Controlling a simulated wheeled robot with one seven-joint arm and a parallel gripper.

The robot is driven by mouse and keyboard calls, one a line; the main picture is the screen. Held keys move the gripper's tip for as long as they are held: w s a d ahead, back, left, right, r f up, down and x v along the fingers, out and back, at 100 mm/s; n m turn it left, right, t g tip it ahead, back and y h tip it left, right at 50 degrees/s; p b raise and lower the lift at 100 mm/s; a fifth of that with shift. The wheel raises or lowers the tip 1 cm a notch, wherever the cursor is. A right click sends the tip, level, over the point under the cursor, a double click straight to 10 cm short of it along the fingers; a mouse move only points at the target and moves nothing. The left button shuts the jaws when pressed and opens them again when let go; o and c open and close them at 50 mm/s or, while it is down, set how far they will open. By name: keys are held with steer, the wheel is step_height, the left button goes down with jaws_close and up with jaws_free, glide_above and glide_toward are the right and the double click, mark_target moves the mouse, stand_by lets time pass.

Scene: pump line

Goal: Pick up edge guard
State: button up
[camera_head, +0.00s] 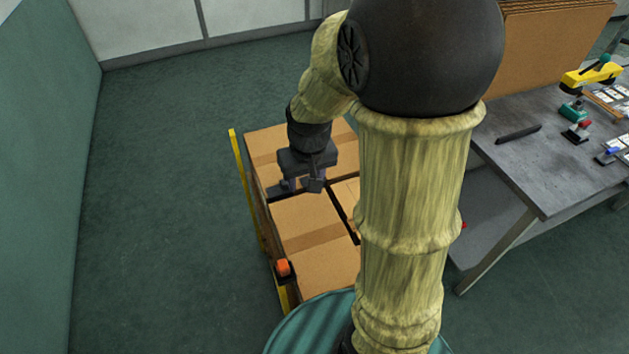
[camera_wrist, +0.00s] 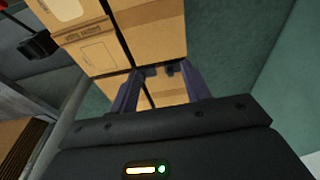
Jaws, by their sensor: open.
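My gripper (camera_head: 299,186) points down over the taped cardboard cartons (camera_head: 312,222), close to their tops near the seam where they meet. In the wrist view its two fingers (camera_wrist: 160,76) are spread apart. A small dark piece (camera_wrist: 152,71) shows between the fingertips at the carton seam; it may be the edge guard, but it is too small to be sure. I see nothing clearly gripped. In the head view the fingers hide this spot, and my arm covers the right side of the cartons.
A yellow bar (camera_head: 243,175) runs along the cartons' left side, with an orange part (camera_head: 283,267) at the near corner. A grey workbench (camera_head: 530,165) with tools stands at the right, brown boards (camera_head: 550,50) behind it. The green floor at left is clear.

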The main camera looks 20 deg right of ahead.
steer(key=w+d+f+b, duration=0.1)
steer(key=w+d+f, duration=0.1)
steer(key=w, duration=0.5)
steer(key=w+d+f+g+b, duration=0.1)
steer(key=w+d+f, duration=0.1)
steer(key=w+d, duration=0.3)
steer(key=w+d+f+g, duration=0.1)
steer(key=w+d, duration=0.3)
steer(key=w, duration=0.4)
steer(key=shift+w+d+f+b, duration=0.2)
steer(key=shift+w+f+b, duration=0.2)
steer(key=shift+f, duration=0.2)
steer(key=shift+s+d+f, duration=0.1)
steer(key=shift+f, duration=0.05)
step_height(320, 180, down, 12)
steer(key=shift+r+p, duration=0.1)
steer(key=shift+p, duration=0.65)
step_height(320, 180, down, 5)
steer(key=shift+s+f+p, duration=0.1)
steer(key=shift+f+p, duration=0.1)
steer(key=shift+p, duration=0.5)
